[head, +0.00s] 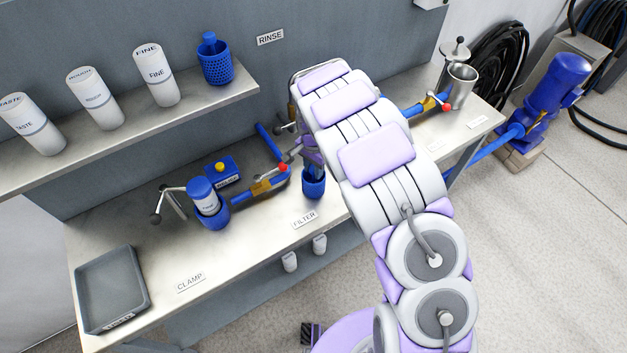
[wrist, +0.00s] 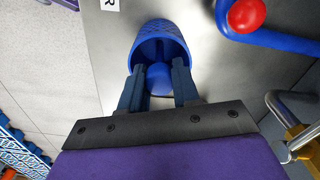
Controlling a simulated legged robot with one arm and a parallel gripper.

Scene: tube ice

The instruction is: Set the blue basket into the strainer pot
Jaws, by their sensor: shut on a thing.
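A blue basket with a mesh wall and a rounded blue knob inside shows in the wrist view (wrist: 160,42). My gripper (wrist: 157,75) is shut on it, with one dark finger on each side of the knob. In the head view the lower part of this basket (head: 313,186) shows beneath my arm, by the FILTER label. Whether it touches the bench is unclear. An open steel pot (head: 462,82), which looks like the strainer pot, stands at the right end of the bench. My arm hides most of my gripper in the head view.
Another blue mesh basket (head: 215,66) stands on the shelf beside white canisters (head: 155,75). A clamped blue housing (head: 208,205), blue pipes and a red-knobbed valve (head: 283,168) are left of my gripper. A grey tray (head: 110,288) lies at front left. A knobbed lid (head: 456,50) is behind the pot.

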